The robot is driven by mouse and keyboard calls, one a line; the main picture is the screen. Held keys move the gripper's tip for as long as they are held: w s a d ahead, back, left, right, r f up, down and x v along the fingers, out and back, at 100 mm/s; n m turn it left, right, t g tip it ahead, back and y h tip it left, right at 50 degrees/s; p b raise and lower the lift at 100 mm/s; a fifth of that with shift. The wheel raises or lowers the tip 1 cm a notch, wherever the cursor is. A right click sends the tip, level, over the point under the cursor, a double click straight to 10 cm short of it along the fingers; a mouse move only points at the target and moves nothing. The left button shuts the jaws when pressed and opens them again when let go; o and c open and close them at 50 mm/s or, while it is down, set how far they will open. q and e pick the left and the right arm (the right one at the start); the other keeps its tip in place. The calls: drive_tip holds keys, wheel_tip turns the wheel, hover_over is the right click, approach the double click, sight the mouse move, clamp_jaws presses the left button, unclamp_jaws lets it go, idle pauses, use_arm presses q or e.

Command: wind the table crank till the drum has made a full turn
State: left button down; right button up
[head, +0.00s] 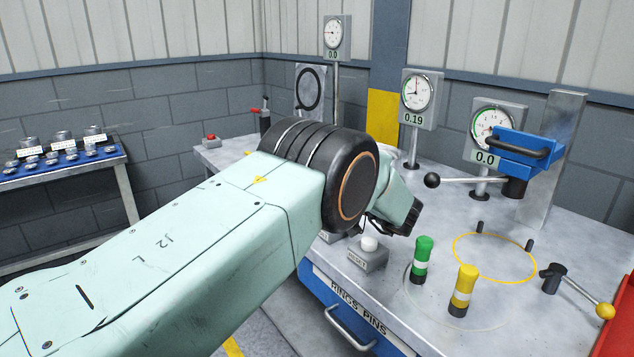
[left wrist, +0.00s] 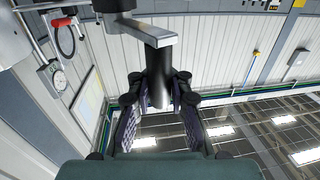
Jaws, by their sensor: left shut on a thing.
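My left arm reaches across the table (head: 590,190) in the head view. My left gripper (head: 402,218) is at the table's near side, partly hidden by its own wrist. In the head view the crank is hidden by my arm. I cannot make out the drum. My right gripper is not in view.
Dial gauges stand at the back, including one reading 0.19 (head: 416,95). A black-knobbed lever (head: 432,180), a green peg (head: 422,260), a yellow peg (head: 463,290) and a yellow-knobbed lever (head: 605,311) are to the right.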

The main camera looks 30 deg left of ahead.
use_arm(q)
drive_tip(key=shift+d+f, duration=0.4)
drive_tip(key=shift+d, duration=0.05)
idle(0.3)
drive_tip(key=c, duration=1.8)
unclamp_jaws()
drive_tip(key=o, duration=0.3)
drive_tip(key=shift+s+d+r, duration=0.15)
drive_tip(key=shift+r, duration=0.2)
drive_tip(key=shift+o, duration=1.4)
drive_tip(key=shift+r, duration=0.1)
drive_tip(key=shift+w+a, duration=0.2)
wheel_tip(320, 180, up, 10)
drive_tip(key=shift+f, duration=0.1)
